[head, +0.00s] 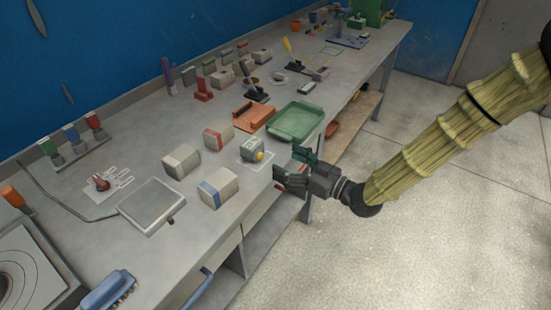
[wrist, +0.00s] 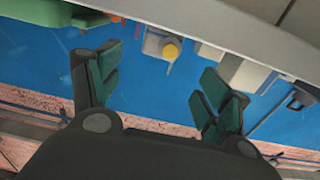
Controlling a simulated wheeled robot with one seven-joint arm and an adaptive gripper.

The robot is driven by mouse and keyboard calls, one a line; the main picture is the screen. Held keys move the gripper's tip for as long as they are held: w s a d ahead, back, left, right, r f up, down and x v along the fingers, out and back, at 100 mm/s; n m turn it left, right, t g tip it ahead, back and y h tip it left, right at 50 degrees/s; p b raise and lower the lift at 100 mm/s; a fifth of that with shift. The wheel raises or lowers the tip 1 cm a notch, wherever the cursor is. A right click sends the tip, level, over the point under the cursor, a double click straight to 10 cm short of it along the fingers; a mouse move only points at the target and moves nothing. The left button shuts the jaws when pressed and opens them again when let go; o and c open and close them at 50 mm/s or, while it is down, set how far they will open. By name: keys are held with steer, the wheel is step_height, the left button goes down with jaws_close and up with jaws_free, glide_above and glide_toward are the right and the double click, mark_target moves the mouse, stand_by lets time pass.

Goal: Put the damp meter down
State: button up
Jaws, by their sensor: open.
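A small grey device with a round yellow knob (head: 254,150), which looks like the damp meter, stands on a pale mat (head: 260,163) near the bench's front edge. It also shows in the wrist view (wrist: 152,42), beyond and between my fingers. My gripper (head: 290,168) is open and empty, just off the bench's front edge. It is apart from the device, to its right in the head view. In the wrist view my two fingers (wrist: 160,90) are spread wide with nothing between them.
A green tray (head: 295,120) and an orange tray (head: 254,116) lie behind the device. Blocks with red (head: 218,136) and blue (head: 218,187) bands and a plain block (head: 181,161) stand to its left. A flat grey plate (head: 151,205) lies farther left.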

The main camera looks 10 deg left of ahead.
steer(key=shift+v, duration=0.8)
steer(key=s+d+f+m+h, duration=0.3)
steer(key=s+d+f, duration=0.15)
steer(key=f, duration=0.35)
steer(key=s+d+f+m+h, duration=0.3)
steer(key=d+f, duration=0.2)
steer(key=f, duration=0.3)
steer(key=s+d+f+m+h, duration=0.2)
steer(key=s+d+f+h, duration=0.15)
steer(key=f, duration=0.55)
steer(key=s+d+f+m+g+h, duration=0.3)
steer(key=s+d+f, duration=0.1)
steer(key=s+d, duration=0.5)
steer(key=s+d+f+m+g+h, duration=0.3)
steer(key=s+d+f+h, duration=0.1)
steer(key=s+d, duration=0.6)
steer(key=s, duration=0.3)
steer(key=shift+s+d+f, duration=0.2)
steer(key=shift+s+f, duration=0.05)
steer(key=shift+f, duration=0.05)
